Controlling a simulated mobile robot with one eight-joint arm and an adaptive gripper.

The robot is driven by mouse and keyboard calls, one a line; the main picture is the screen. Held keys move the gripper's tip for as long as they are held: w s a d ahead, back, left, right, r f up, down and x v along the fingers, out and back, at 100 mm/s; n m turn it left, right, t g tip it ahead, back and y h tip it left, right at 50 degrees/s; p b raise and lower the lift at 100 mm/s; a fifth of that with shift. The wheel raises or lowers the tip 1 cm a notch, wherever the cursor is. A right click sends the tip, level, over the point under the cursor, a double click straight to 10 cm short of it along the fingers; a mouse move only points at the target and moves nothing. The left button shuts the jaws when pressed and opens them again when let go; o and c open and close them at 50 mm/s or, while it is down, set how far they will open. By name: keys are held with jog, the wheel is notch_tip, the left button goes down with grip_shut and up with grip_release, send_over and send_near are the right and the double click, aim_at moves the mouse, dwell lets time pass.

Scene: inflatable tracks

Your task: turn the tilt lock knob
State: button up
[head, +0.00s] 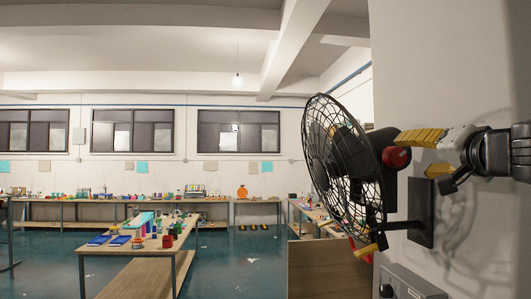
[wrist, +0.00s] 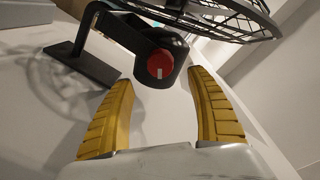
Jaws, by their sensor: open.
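The red tilt lock knob (head: 396,157) sits on the side of a black wall fan (head: 345,155). In the wrist view the round knob (wrist: 160,63) shows a short white mark at its lower edge, on the end of a black housing. My gripper (head: 413,155) reaches in from the right, with its yellow fingers apart. In the wrist view my gripper (wrist: 161,80) is open and empty, and the knob appears between and just beyond the fingertips. I see no contact with the knob.
The fan's black bracket (head: 421,212) is fixed to the pale wall (head: 440,60) close by. The wire cage (wrist: 225,15) crosses the top of the wrist view. A grey box (head: 405,283) sits below the bracket. Cluttered workbenches (head: 140,253) stand farther left.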

aim_at(399, 155)
jog(key=w+p, duration=0.1)
jog(key=w, duration=0.7)
jog(key=shift+w+d, duration=0.15)
jog(key=shift+r, duration=0.1)
jog(key=c, duration=1.2)
